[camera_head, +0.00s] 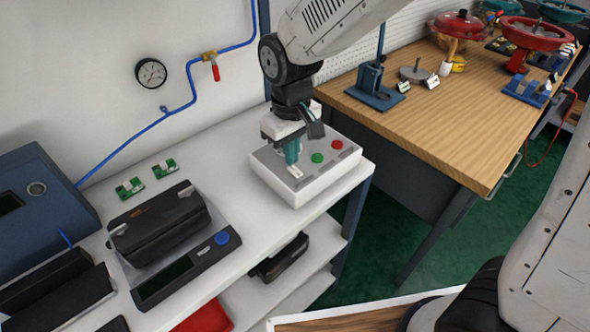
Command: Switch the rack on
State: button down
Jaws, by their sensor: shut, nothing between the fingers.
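A white control box (310,184) with a grey top sits at the right end of the white rack's top shelf (222,238). On its top are a green button (317,158) and a red button (337,144). A small pale plate (295,171) with a dark mark is to the left of the green button. My gripper (292,160) points down over the left part of the box top, its teal fingers shut and empty. The fingertips are just behind the pale plate, left of the green button. I cannot tell whether they touch the box. The fingers hide part of the box top.
A black device (160,222) on a scale-like base (188,268), green circuit boards (130,188) and a blue case (40,205) occupy the shelf's left side. A wooden workbench (450,120) with red valves stands to the right, across a gap. A gauge (151,73) hangs on the wall.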

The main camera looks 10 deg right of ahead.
aim_at(292, 168)
jog(key=shift+f, duration=0.9)
dwell(0.3)
jog(key=shift+r, duration=3.55)
